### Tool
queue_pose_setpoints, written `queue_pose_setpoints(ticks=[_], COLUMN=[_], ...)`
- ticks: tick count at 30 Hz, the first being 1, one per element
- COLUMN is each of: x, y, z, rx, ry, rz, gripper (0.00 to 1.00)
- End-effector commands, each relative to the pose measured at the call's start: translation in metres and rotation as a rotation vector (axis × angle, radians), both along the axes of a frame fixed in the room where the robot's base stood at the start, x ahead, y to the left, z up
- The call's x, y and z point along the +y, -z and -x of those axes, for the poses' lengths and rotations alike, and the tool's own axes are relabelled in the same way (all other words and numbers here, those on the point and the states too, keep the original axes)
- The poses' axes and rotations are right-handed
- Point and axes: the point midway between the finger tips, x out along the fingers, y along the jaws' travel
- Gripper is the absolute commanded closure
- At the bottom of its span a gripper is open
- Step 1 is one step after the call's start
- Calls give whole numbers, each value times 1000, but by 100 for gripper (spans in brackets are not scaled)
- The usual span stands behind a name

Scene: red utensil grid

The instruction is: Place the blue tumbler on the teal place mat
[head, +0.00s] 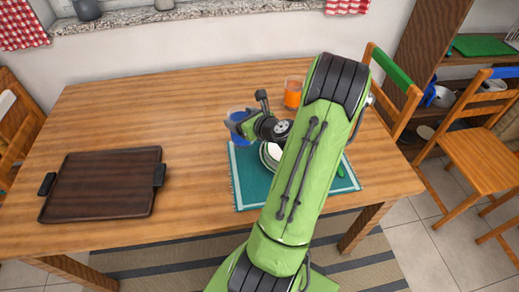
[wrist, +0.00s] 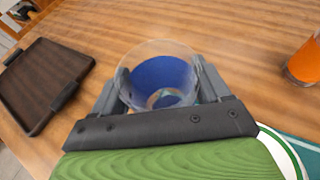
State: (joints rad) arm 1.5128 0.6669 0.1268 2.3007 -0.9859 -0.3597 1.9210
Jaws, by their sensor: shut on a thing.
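The blue tumbler (wrist: 162,80) is between the two fingers of my gripper (wrist: 160,88) in the wrist view, and the gripper is shut on it. The tumbler has a clear rim and a blue body. In the head view the tumbler (head: 238,120) shows only partly behind my gripper (head: 236,124), near the far left corner of the teal place mat (head: 250,192). I cannot tell whether its base touches the mat or the table. My arm covers the middle of the mat.
A white plate with a green rim (head: 268,158) lies on the mat, partly hidden by my arm. A glass of orange drink (head: 292,92) stands behind the mat. A dark wooden tray (head: 102,185) lies at the left. The table between tray and mat is clear.

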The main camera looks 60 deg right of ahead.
Motion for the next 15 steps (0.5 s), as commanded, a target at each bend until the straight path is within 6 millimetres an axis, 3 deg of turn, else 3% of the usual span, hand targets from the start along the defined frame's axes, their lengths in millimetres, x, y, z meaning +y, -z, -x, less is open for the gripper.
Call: queue_pose_setpoints(ticks=[1, 9, 15], x=[1, 1, 1], y=[15, 55, 57], z=[0, -1, -1], rx=[-2, -3, -2], ry=[-1, -2, -1], rz=[-3, -3, 3], gripper=[82, 82, 82])
